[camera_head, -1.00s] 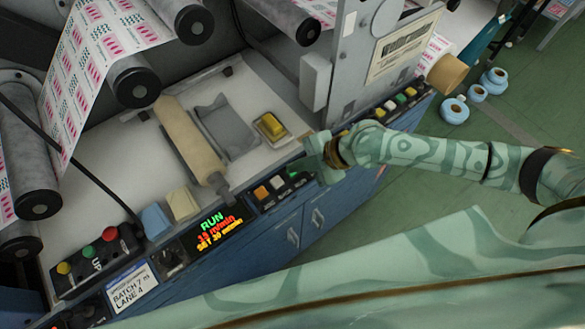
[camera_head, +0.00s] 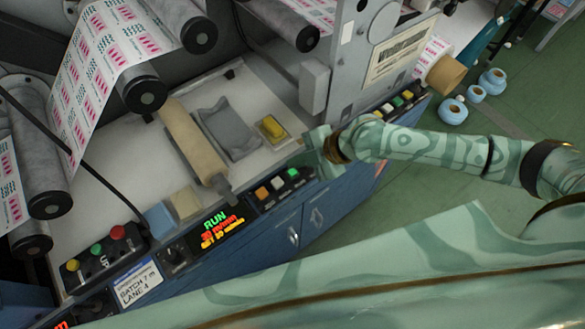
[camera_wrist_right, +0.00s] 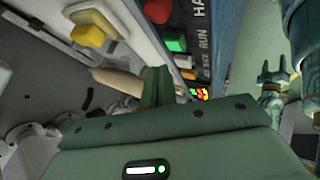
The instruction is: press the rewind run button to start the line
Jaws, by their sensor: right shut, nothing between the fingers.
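In the right wrist view the green button (camera_wrist_right: 176,40) sits beside the label RUN. My right gripper (camera_head: 316,157) is just right of and above this button; its fingers (camera_wrist_right: 157,85) are shut and empty. In the wrist view the fingertips show apart from the button. The display (camera_head: 217,227) shows RUN in green, with a speed line and a set line under it, too blurred to read surely.
A yellow button block (camera_head: 271,128) sits on the deck behind the row. An orange button (camera_head: 262,193) and a pale one stand left of the green button. Another panel with red, green and yellow buttons (camera_head: 96,248) is at the lower left.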

